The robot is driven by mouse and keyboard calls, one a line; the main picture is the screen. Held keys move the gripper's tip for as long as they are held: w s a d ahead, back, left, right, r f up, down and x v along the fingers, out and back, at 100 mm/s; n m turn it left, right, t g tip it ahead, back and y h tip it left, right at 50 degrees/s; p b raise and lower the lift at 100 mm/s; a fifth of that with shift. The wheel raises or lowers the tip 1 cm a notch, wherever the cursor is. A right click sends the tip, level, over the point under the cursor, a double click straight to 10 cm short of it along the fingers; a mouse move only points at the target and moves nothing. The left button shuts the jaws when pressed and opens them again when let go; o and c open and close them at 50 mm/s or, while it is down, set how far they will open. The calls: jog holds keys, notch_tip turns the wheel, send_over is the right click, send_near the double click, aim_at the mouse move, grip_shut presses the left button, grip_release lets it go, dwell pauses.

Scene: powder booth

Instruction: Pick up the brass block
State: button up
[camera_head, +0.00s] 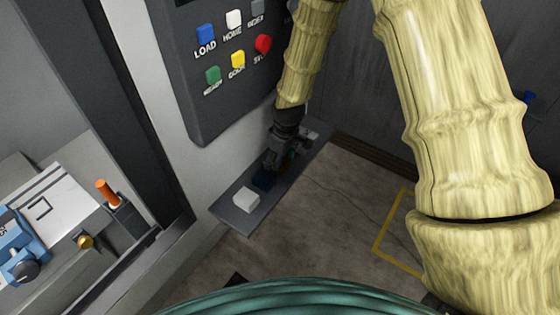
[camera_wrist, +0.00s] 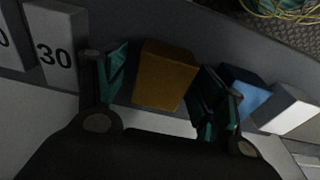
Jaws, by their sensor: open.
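The brass block (camera_wrist: 166,76) shows in the wrist view as an orange-brown block on a grey shelf. My gripper (camera_wrist: 160,92) is open, with one teal-padded finger on each side of the block. The right finger is very near the block or touching it; I cannot tell which. A gap shows at the left finger. In the head view my gripper (camera_head: 282,160) is low over the shelf (camera_head: 237,220), and it mostly hides the brass block there.
A blue block (camera_wrist: 246,86) and a white block (camera_wrist: 288,108) stand to the right of the gripper in the wrist view. Grey blocks marked with numbers, one reading 30 (camera_wrist: 55,45), stand to the left. A button panel (camera_head: 228,100) hangs above the shelf.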

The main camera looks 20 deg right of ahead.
jog(key=shift+s, duration=0.1)
jog(key=shift+r, duration=0.1)
jog(key=shift+c, duration=1.4)
jog(key=c, duration=1)
jog(key=shift+r+b, duration=0.95)
jog(key=shift+r, duration=0.2)
jog(key=s+a+r+b, duration=0.1)
jog(key=s+b, duration=0.1)
jog(key=s, duration=0.3)
jog(key=s+a+b, duration=0.2)
jog(key=s, duration=0.3)
jog(key=s+a+r+b, duration=0.1)
jog(key=s+a+b, duration=0.1)
jog(key=s, duration=0.3)
jog(key=shift+a+r, duration=0.2)
jog(key=shift+r, duration=0.15)
